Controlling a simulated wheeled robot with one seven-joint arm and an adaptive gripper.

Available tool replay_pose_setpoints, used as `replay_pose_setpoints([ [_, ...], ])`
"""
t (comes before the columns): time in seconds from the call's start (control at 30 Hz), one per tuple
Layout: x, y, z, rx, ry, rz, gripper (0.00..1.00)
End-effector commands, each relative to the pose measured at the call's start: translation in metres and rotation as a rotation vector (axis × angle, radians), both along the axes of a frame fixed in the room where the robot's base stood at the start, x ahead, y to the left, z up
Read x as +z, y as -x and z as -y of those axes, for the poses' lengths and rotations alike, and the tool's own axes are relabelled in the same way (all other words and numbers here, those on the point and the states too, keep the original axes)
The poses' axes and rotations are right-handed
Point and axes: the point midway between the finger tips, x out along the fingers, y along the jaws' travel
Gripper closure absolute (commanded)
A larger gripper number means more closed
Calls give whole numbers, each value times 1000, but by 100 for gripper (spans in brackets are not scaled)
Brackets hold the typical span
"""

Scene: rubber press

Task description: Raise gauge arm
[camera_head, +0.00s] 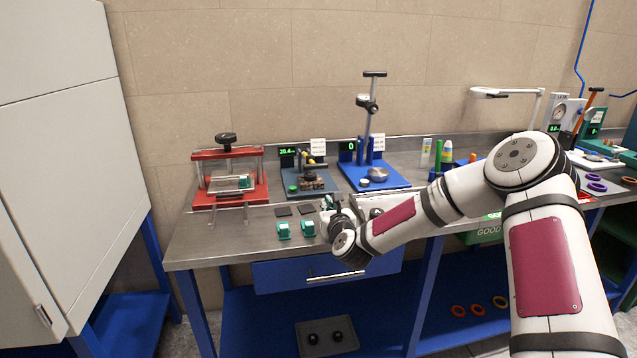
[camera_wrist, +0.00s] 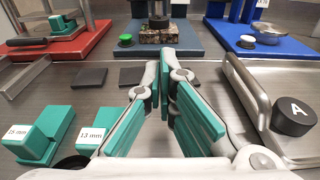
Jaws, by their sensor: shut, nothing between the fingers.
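A blue tester (camera_head: 372,172) with a "0" display stands at the back of the bench. Its tall arm (camera_head: 368,118) with a black T-handle and a round gauge body stands nearly upright. A silver disc (camera_head: 378,174) is on its base, also in the wrist view (camera_wrist: 267,29). Left of it is a grey-blue gauge station (camera_head: 312,180) with a lit display and a dark speckled block (camera_wrist: 158,33). I cannot tell which one bears the task's gauge arm. My gripper (camera_head: 330,203) is above the bench front, apart from both. In the wrist view its green-padded fingers (camera_wrist: 162,65) are shut and empty.
A red press (camera_head: 230,185) stands at left. Green blocks (camera_head: 283,230) marked in mm and black square pads (camera_wrist: 133,75) lie in front. A metal tray (camera_wrist: 240,85) at right holds a black piece marked A (camera_wrist: 293,116). A lamp (camera_head: 505,92) stands farther right.

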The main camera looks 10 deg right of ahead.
Motion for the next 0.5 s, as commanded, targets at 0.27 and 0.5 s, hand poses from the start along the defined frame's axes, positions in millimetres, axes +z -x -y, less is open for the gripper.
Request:
replay_pose_setpoints([
  [0.27, 0, -1, 0, 1, 3, 0, 100],
  [0.5, -3, -25, -1, 1, 4, 1, 100],
])
